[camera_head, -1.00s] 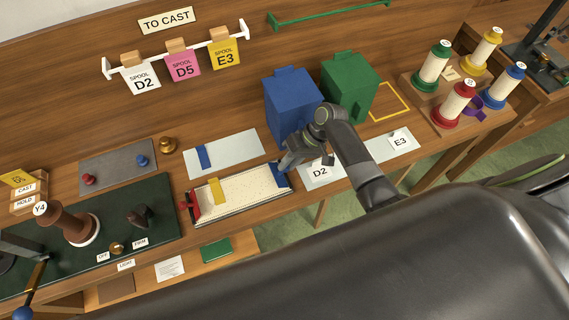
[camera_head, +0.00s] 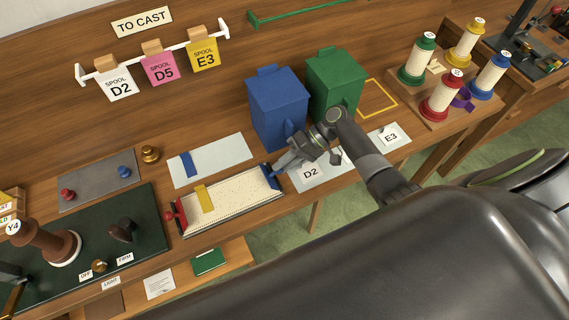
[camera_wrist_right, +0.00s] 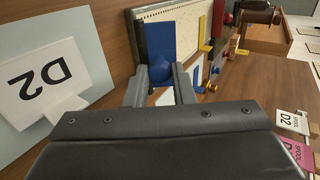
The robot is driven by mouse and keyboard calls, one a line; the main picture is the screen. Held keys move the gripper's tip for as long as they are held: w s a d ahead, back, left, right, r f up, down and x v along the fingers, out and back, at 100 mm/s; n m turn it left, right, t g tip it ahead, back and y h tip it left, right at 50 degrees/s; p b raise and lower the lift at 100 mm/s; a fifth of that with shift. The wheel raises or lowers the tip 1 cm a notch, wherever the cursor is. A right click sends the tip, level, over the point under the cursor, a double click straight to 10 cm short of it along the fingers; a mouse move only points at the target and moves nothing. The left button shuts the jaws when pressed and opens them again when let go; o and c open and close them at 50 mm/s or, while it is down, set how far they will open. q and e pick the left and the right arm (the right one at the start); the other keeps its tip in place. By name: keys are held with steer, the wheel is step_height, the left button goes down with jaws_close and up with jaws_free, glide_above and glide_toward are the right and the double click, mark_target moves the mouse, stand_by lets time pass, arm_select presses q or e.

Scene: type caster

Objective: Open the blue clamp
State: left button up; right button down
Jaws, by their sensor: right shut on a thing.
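The blue clamp (camera_head: 268,173) sits at the right end of a long, speckled cream tray (camera_head: 236,192). My right gripper (camera_head: 277,169) reaches it from the right and is shut on it. A red clamp (camera_head: 178,213) is at the tray's left end, and a yellow piece (camera_head: 203,197) lies across the tray. My left gripper is not in view.
Blue (camera_head: 278,105) and green (camera_head: 335,80) bins stand behind my right gripper. A white D2 card (camera_head: 312,172) lies to its right, beside an E3 card (camera_head: 390,138). A pale plate (camera_head: 220,158) with a blue strip lies behind the tray. Spools stand at the far right.

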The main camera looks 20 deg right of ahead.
steer(key=c, duration=1.2)
jaws_free()
steer(key=shift+c, duration=0.2)
steer(key=shift+d, duration=0.1)
steer(key=b+v, duration=0.5)
steer(key=v, duration=1.2)
